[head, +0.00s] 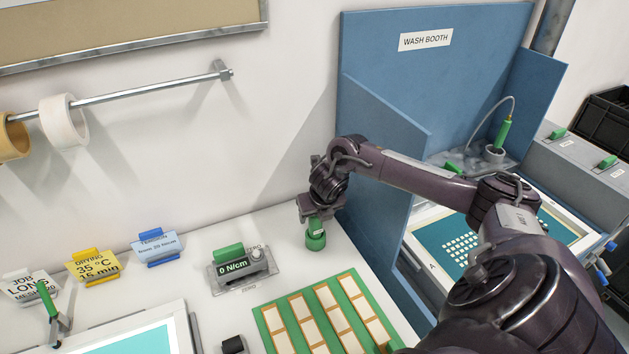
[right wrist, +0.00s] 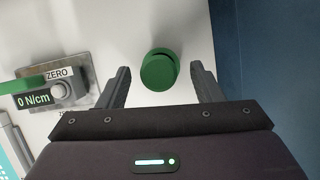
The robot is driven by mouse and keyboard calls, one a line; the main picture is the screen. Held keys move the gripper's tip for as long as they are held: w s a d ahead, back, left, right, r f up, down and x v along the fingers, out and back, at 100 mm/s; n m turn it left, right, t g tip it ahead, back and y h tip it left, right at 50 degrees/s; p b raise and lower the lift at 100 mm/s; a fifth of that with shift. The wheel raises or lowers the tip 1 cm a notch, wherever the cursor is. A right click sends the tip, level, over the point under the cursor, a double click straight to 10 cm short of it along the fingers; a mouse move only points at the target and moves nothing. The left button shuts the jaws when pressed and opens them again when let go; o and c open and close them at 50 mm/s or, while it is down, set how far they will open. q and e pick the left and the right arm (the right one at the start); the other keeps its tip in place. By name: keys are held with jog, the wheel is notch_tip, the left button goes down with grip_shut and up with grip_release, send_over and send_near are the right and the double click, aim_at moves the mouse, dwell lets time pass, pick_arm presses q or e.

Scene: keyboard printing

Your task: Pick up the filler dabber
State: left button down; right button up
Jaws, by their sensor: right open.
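The filler dabber appears to be the green cylinder (head: 316,240) standing on the white bench by the blue booth wall. Part of it is hidden by my gripper in the head view. In the right wrist view its round green top (right wrist: 159,71) lies between my fingers, with a gap to each. My right gripper (head: 314,217) is open and directly over the green cylinder, pointing down; its two dark fingers also show in the right wrist view (right wrist: 160,85). My left gripper is not in view.
A tension meter (head: 240,264) reading 0 N/cm sits left of the green cylinder. A green board with pale key strips (head: 325,318) lies in front. The blue wash booth wall (head: 385,130) rises close on the right. Several card stands (head: 158,247) are further left.

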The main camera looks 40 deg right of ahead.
jog(key=p+x, duration=0.1)
jog(key=x, duration=0.3)
jog(key=shift+w+f, duration=0.1)
jog(key=shift+f, duration=0.1)
jog(key=c, duration=1.1)
